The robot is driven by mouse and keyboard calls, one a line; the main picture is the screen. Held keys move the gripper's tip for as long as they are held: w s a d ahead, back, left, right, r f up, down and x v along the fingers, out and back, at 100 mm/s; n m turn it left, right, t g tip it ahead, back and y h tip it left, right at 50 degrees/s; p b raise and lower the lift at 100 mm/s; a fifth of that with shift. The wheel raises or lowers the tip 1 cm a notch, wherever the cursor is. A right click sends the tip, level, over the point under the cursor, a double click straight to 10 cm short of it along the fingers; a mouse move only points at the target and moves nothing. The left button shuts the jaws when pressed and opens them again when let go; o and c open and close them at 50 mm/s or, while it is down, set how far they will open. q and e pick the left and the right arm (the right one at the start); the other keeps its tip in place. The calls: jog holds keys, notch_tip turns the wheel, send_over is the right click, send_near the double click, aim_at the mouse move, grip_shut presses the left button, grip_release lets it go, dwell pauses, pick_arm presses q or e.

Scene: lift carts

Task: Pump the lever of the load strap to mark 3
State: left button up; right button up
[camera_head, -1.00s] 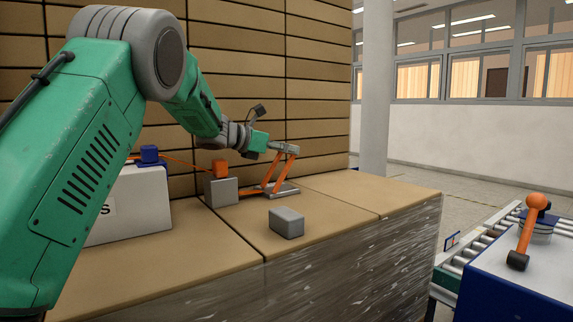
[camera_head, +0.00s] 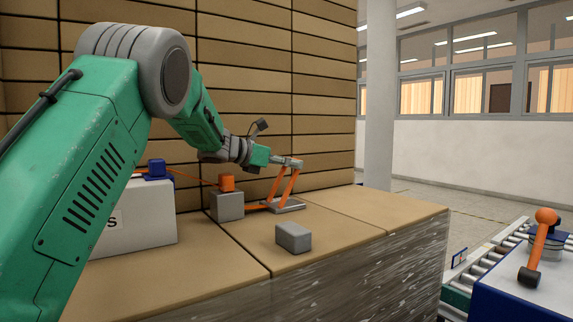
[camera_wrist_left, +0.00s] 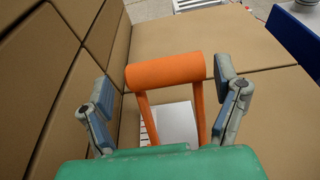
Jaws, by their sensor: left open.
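The orange lever (camera_head: 291,186) rises at a tilt from a grey metal base (camera_head: 289,207) on the cardboard-topped load. An orange strap (camera_head: 201,180) runs in the head view between a blue block and an orange block. My left gripper (camera_head: 291,162) is at the lever's top end. In the left wrist view, the lever's orange crossbar (camera_wrist_left: 166,71) lies between the open fingers of the gripper (camera_wrist_left: 164,82), with gaps visible at both sides. A white plate with dark marks (camera_wrist_left: 172,124) shows between the lever's arms; the marks are too small to read. My right gripper is out of view.
A wall of stacked cartons (camera_head: 320,100) stands close behind the lever. A small grey block (camera_head: 293,237) lies in front. A grey block (camera_head: 227,205) stands left of the lever, and a white box (camera_head: 150,222) further left. A roller conveyor (camera_head: 487,257) is at right.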

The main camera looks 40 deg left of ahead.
pick_arm(q)
jog(key=v, duration=1.2)
jog(key=shift+a+f, duration=0.1)
